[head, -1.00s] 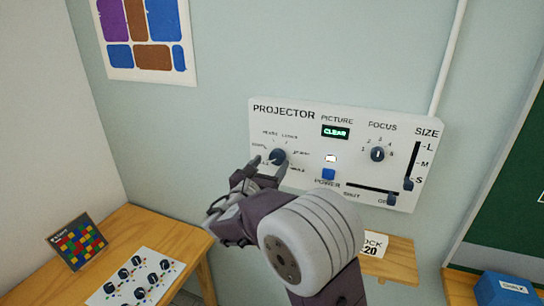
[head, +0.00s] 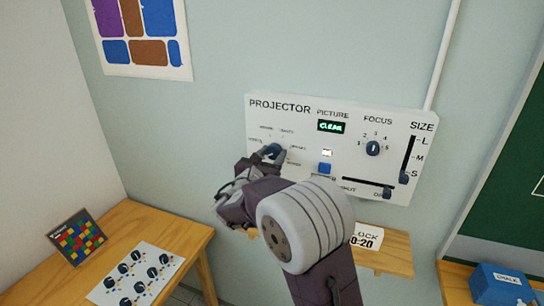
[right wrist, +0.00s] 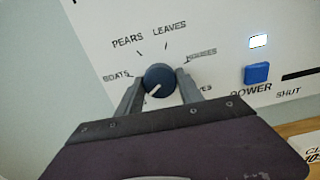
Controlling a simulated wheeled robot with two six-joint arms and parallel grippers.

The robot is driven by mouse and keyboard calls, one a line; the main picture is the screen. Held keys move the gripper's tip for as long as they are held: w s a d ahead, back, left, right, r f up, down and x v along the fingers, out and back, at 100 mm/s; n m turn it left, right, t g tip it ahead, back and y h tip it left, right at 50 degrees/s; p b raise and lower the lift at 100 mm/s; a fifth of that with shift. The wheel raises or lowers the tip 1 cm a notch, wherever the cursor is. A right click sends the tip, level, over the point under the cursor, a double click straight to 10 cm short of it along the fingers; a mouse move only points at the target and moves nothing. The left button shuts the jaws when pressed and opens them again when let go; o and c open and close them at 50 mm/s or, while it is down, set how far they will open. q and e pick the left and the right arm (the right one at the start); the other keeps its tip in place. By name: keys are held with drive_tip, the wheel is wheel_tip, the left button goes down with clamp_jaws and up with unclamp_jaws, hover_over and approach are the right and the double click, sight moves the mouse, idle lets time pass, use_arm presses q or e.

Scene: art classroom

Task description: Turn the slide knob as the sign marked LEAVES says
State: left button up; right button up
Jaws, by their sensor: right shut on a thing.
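The slide knob (head: 272,151) is a round dark blue dial at the left of the white projector panel (head: 345,112). In the right wrist view the knob (right wrist: 159,79) has a white pointer line toward the lower left, below the BOATS label. The labels BOATS, PEARS and LEAVES (right wrist: 169,31) run around its upper side. Two labels on its right are blurred or partly hidden. My right gripper (right wrist: 159,88) has one finger on each side of the knob and is shut on it. My left gripper is not in view.
The panel also has a lit CLEAR display (head: 330,126), a focus knob (head: 373,148), a blue power button (head: 324,168), a shutter slider (head: 387,193) and a size slider (head: 404,176). A small shelf (head: 390,255) is below. A wooden table (head: 190,236) stands at lower left.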

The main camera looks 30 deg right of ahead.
drive_tip(key=m+b, duration=0.2)
drive_tip(key=b, duration=0.2)
drive_tip(key=m+b, duration=0.2)
drive_tip(key=b, duration=0.2)
drive_tip(key=m+b, duration=0.3)
drive_tip(key=b, duration=0.1)
drive_tip(key=shift+f, duration=0.35)
drive_tip(key=m+b, duration=0.8)
drive_tip(key=b, duration=0.1)
drive_tip(key=shift+r, duration=0.15)
drive_tip(key=m+b, duration=0.3)
drive_tip(key=shift+m, duration=0.4)
drive_tip(key=m+b, duration=0.2)
drive_tip(key=m, duration=0.1)
drive_tip(key=shift+m, duration=0.3)
drive_tip(key=m+b, duration=0.1)
drive_tip(key=m, duration=0.2)
drive_tip(key=shift+r+m+b, duration=0.1)
drive_tip(key=shift+m+b, duration=0.2)
drive_tip(key=shift+b, duration=0.05)
drive_tip(key=shift+m+b, duration=0.5)
drive_tip(key=shift+m, duration=1.4)
